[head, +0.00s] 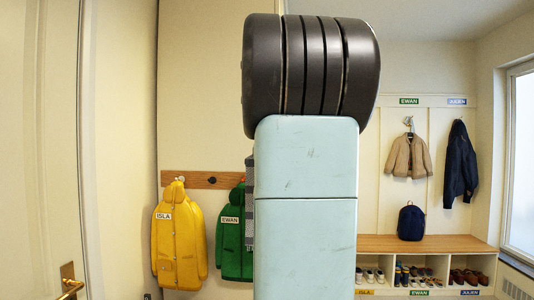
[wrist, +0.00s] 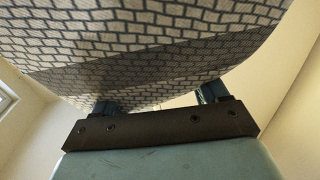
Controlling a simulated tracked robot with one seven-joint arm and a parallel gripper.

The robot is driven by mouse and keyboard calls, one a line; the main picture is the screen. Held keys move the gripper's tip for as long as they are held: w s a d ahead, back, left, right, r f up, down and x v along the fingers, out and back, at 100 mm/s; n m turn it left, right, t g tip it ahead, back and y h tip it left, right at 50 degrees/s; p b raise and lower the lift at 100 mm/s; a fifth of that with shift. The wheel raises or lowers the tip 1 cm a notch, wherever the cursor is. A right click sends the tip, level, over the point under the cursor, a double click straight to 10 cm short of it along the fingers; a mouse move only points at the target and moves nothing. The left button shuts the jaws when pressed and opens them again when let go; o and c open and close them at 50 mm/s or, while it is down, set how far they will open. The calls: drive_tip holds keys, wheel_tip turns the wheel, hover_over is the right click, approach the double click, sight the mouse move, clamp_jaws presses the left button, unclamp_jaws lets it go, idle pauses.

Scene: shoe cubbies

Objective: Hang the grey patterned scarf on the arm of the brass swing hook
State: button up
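The grey patterned scarf (wrist: 150,45) fills the upper part of the wrist view, very close to the camera, with a dark brick-like pattern on pale cloth. My gripper (wrist: 160,100) reaches up to it. Its two fingers stand apart at their bases, and the scarf hides their tips, so I cannot tell whether they grip it. In the head view, a narrow grey strip (head: 250,205), probably the scarf, hangs at the left edge of my arm, which hides the rest and my gripper. I cannot make out the brass swing hook in either view.
A yellow coat (head: 178,240) and a green coat (head: 231,240) hang under a wooden rail (head: 200,180) at left. A white door (head: 40,150) stands far left. At right are a tan jacket (head: 408,157), a navy jacket (head: 460,165), a backpack (head: 411,222) and a shoe bench (head: 440,244).

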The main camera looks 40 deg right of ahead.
drive_tip(key=shift+o, duration=0.3)
drive_tip(key=v, duration=1.4)
drive_tip(key=a+f+n+g+y, duration=0.1)
drive_tip(key=a+f+y, duration=0.25)
drive_tip(key=a, duration=0.25)
drive_tip(key=a+f+n+y, duration=0.2)
drive_tip(key=a+f, duration=0.2)
drive_tip(key=a, duration=0.3)
drive_tip(key=s+a+f+n+g+y, duration=0.2)
drive_tip(key=s+a+f+g+y, duration=0.1)
drive_tip(key=s+a+f, duration=0.4)
drive_tip(key=s+a+f+n+g+y, duration=0.2)
drive_tip(key=s+a+f, duration=0.6)
drive_tip(key=a, duration=0.4)
drive_tip(key=shift+s+f+n+g+y, duration=0.25)
drive_tip(key=shift+n+g+y, duration=0.2)
drive_tip(key=shift+g, duration=0.75)
drive_tip(key=shift+a, duration=0.1)
